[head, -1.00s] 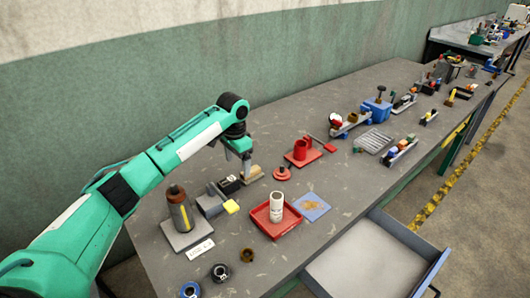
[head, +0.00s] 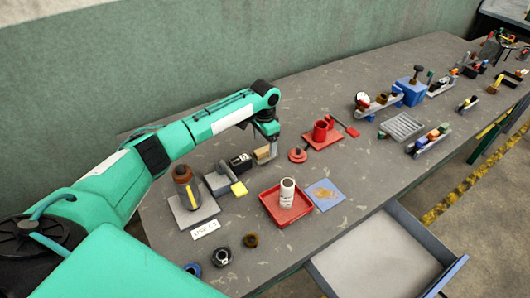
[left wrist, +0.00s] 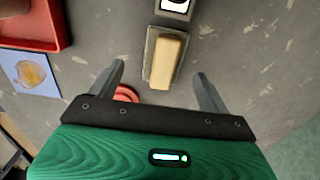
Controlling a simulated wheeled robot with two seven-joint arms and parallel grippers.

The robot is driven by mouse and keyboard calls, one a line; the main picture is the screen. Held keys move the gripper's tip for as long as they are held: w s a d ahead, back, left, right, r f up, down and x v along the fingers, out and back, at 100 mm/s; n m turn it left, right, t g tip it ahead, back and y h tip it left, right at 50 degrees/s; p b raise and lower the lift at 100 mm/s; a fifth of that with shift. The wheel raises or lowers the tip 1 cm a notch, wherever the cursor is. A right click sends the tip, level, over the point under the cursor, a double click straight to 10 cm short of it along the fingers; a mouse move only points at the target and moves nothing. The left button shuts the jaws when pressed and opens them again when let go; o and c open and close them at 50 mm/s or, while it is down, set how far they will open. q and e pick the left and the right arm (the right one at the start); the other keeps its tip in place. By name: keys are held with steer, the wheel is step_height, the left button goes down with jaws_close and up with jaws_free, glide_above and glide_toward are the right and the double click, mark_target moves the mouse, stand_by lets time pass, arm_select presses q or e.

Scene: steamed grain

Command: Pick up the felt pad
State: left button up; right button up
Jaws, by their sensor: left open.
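The felt pad appears to be the tan oblong block (head: 263,153) on a grey base, at the wall side of the bench. In the left wrist view the tan block (left wrist: 167,61) lies lengthwise just ahead of the fingers. My left gripper (head: 271,138) is over the bench close to the block; it is open and empty, with its two fingers (left wrist: 162,78) spread wider than the block. The block is apart from both fingers. My right gripper is not in view.
A black box (head: 240,162) stands beside the block. A red round piece (head: 298,155) sits to its right, partly behind a finger in the wrist view. A red tray (head: 270,203) with a white cylinder and a blue square mat (head: 325,194) are nearer the drawer (head: 385,255).

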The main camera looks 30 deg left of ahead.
mark_target(265, 149)
arm_select(q)
steer(key=shift+f, duration=0.3)
steer(key=f, duration=0.1)
steer(key=f+p, duration=0.1)
steer(key=f, duration=0.1)
steer(key=shift+w+a+f+p, duration=0.15)
steer(key=shift+w+p, duration=0.15)
steer(key=shift+w, duration=0.05)
steer(key=shift+f, duration=0.6)
steer(key=c, duration=1.1)
steer(key=shift+r, duration=0.15)
steer(key=shift+r, duration=0.5)
step_height(265, 149, up, 19)
steer(key=b, duration=0.3)
steer(key=shift+b, duration=0.4)
